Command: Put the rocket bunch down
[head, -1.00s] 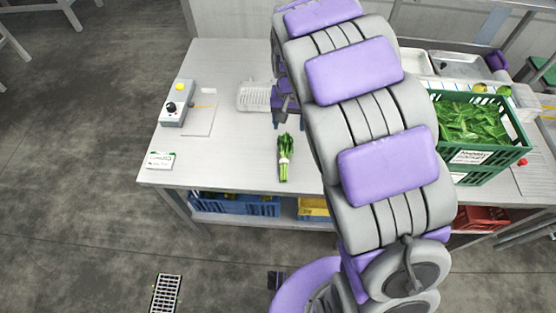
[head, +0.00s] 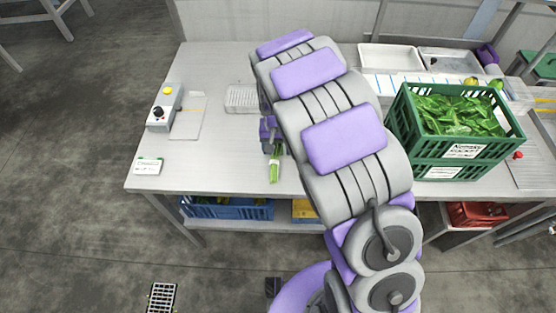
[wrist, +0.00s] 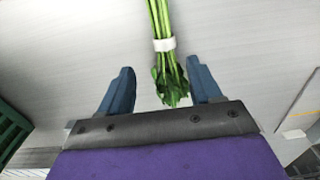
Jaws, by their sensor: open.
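The rocket bunch (head: 274,172) lies on the steel table (head: 215,165) near its front edge, partly hidden by my arm in the head view. In the wrist view the rocket bunch (wrist: 160,48) shows as green stems with a white band and its leafy end between my fingertips. My gripper (wrist: 162,82) is open, with one blue finger on each side of the leaves and a gap to both. In the head view my gripper (head: 270,135) is just behind the bunch, its fingers mostly hidden.
A green crate (head: 455,150) of leaves stands on the right. A grey control box (head: 164,107) and a label card (head: 148,166) are on the left. A white rack (head: 241,98) lies behind the gripper, and white trays (head: 390,57) stand at the back.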

